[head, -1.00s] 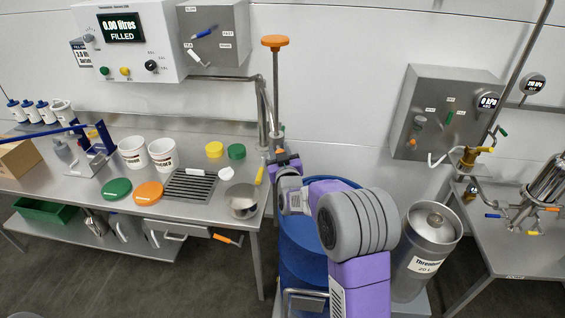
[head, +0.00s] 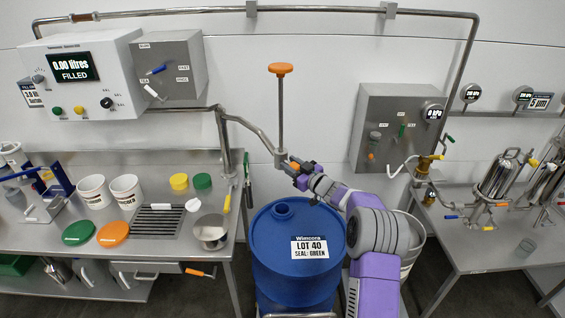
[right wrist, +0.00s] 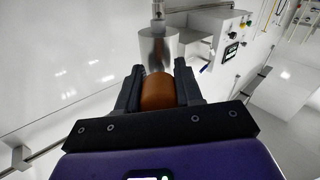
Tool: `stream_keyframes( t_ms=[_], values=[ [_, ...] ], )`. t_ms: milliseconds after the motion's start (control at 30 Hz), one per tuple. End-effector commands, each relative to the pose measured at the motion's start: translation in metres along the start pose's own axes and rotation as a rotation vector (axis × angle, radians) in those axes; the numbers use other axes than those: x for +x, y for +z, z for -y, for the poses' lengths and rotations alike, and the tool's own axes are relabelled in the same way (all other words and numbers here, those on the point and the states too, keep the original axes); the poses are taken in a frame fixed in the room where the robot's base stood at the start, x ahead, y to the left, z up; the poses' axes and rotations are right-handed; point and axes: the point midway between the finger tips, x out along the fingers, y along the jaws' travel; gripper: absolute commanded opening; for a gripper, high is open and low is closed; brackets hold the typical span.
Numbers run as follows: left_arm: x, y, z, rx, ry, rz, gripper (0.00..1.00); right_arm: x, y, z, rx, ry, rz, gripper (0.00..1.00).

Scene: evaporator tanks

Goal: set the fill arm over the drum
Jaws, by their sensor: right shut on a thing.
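The fill arm (head: 250,127) is a steel pipe reaching right from a post at the bench's right end. At its tip stand a vertical rod with an orange knob (head: 280,69) and a short outlet (head: 280,158). The blue drum (head: 290,262), labelled LOT 40, SEAL: GREEN, stands upright, its round opening (head: 283,209) at the top. The outlet shows above the drum's far rim, higher than the opening; its exact alignment is unclear. My right gripper (head: 299,171) is shut on the fill arm's orange handle, seen between the fingers in the right wrist view (right wrist: 158,92). My left gripper is out of view.
The bench (head: 185,250) left of the drum holds white pails, lids, a drain grate (head: 158,221) and a steel pot (head: 211,232). Another bench (head: 490,245) with valves is farther right.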

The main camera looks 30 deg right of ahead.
Motion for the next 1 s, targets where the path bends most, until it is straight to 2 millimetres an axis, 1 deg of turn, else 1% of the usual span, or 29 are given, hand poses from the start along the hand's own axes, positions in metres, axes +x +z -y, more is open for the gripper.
stream_keyframes(
  t_ms=[33, 200, 667, 700, 833, 867, 1000],
  values=[
    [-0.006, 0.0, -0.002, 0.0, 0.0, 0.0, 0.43, -0.001, -0.002, -0.005, 0.0, -0.007, -0.002, 0.0],
    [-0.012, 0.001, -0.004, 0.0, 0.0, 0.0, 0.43, -0.003, 0.0, -0.014, 0.0, -0.021, -0.007, 0.0],
    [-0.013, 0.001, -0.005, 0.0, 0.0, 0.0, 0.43, -0.004, -0.001, -0.021, -0.004, -0.015, -0.011, 0.0],
    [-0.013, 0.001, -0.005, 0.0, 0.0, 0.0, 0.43, -0.005, -0.001, -0.021, -0.004, -0.015, -0.011, 0.39],
    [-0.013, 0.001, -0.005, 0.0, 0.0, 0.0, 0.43, -0.005, 0.0, -0.021, -0.003, -0.015, -0.01, 0.59],
    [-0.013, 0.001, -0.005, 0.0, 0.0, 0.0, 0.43, -0.005, 0.0, -0.021, -0.003, -0.016, -0.01, 0.61],
    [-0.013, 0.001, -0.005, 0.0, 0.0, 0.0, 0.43, -0.004, 0.001, -0.019, -0.002, -0.019, -0.008, 0.61]
  ],
)
